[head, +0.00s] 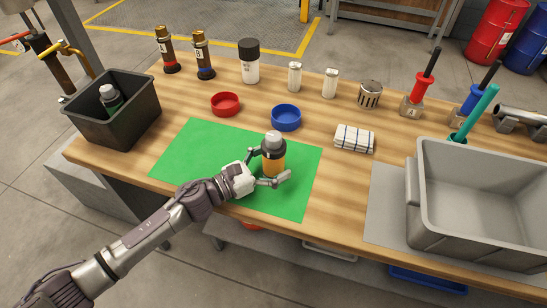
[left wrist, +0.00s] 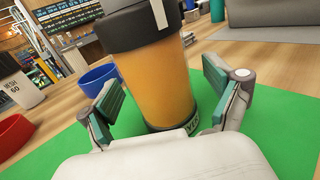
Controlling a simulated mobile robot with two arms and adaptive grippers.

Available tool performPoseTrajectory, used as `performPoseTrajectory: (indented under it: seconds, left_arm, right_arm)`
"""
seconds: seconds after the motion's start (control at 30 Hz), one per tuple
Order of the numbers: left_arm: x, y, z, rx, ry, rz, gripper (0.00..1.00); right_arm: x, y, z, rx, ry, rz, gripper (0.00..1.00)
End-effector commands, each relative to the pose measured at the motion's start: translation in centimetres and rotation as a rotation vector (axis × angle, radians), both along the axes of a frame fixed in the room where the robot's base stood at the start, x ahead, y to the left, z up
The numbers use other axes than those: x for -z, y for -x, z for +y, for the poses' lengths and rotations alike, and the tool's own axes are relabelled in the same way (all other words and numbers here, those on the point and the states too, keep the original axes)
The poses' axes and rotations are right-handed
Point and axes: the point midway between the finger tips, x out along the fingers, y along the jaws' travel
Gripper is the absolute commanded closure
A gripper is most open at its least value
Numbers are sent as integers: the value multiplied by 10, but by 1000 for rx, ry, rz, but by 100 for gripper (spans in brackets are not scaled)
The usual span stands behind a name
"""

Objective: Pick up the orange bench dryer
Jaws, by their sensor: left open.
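The orange bench dryer (head: 273,160) is an orange cylinder with a black collar and a grey top. It stands upright on the green mat (head: 190,148). My left gripper (head: 270,168) is open, with one finger on each side of the dryer. In the left wrist view the dryer's orange body (left wrist: 158,85) rises between the two green-padded fingers (left wrist: 165,105). A gap shows between the right finger and the body; the left finger lies close to it, and I cannot tell whether it touches. The dryer's top is cut off in that view. My right gripper is not in view.
A blue dish (head: 286,117) and a red dish (head: 225,104) sit behind the mat. A folded checked cloth (head: 354,139) lies to the right. A black bin (head: 140,118) stands left and a large grey tub (head: 440,215) right. Bottles and canisters line the back.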

Motion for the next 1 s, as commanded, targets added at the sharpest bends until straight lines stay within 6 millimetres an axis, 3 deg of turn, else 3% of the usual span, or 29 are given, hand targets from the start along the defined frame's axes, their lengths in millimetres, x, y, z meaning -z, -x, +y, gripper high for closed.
performPoseTrajectory:
  seconds: [0.07, 0.5, 0.77, 1.0]
  left_arm:
    - [0, 0, 0, 0, 0, 0, 16]
    - [-1, 0, 0, 0, 1, -2, 86]
    - [-3, 0, 0, 1, 1, -3, 86]
    - [-26, 0, 0, 2, 0, -7, 86]
  right_arm:
    - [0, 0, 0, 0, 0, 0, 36]
    - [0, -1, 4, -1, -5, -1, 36]
    - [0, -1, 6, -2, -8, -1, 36]
    - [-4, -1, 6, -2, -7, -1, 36]
